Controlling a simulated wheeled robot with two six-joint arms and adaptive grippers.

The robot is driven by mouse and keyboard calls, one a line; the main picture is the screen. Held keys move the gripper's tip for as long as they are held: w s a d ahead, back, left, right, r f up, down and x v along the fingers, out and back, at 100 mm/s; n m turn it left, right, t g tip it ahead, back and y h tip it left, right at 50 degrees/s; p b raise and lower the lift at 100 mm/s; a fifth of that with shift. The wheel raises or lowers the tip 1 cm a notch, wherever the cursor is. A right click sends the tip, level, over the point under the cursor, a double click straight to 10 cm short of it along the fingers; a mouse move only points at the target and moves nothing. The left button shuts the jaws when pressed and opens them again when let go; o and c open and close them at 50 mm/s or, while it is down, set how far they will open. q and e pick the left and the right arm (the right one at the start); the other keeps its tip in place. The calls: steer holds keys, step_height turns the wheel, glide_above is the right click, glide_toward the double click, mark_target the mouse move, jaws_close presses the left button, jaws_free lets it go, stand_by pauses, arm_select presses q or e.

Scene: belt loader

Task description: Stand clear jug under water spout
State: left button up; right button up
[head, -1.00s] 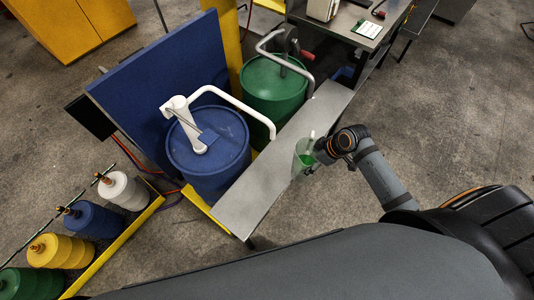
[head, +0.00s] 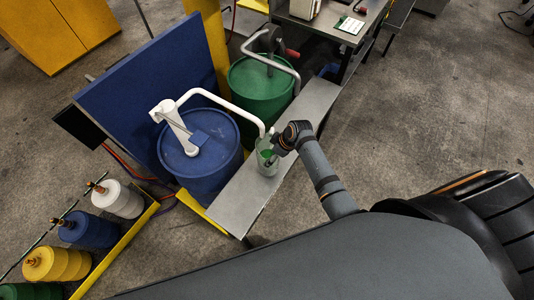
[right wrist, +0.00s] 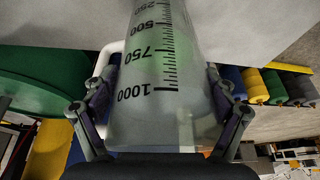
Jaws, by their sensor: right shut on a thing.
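The clear jug (head: 267,169) has a printed scale. It is over the grey shelf, just below the open end of the white spout (head: 236,104); I cannot tell whether its base touches the shelf. The spout comes from the white pump on the blue drum (head: 202,170). My right gripper (head: 273,152) is shut on the jug from the right. In the right wrist view the jug (right wrist: 160,75) fills the space between both fingers, with its marks up to 1000 readable. My left gripper is not in view.
The narrow grey shelf (head: 240,200) runs in front of the drums and is otherwise largely bare. A green drum (head: 258,90) with a crank and a grey spout (head: 275,48) stands behind. Coloured spools (head: 90,230) sit at lower left.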

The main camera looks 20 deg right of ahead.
mark_target(266, 154)
steer(key=shift+w+a+f, duration=0.85)
steer(key=shift+a, duration=0.05)
steer(key=o, duration=1.6)
steer(key=shift+s+f, duration=0.1)
steer(key=shift+o, duration=0.2)
steer(key=v, duration=1.2)
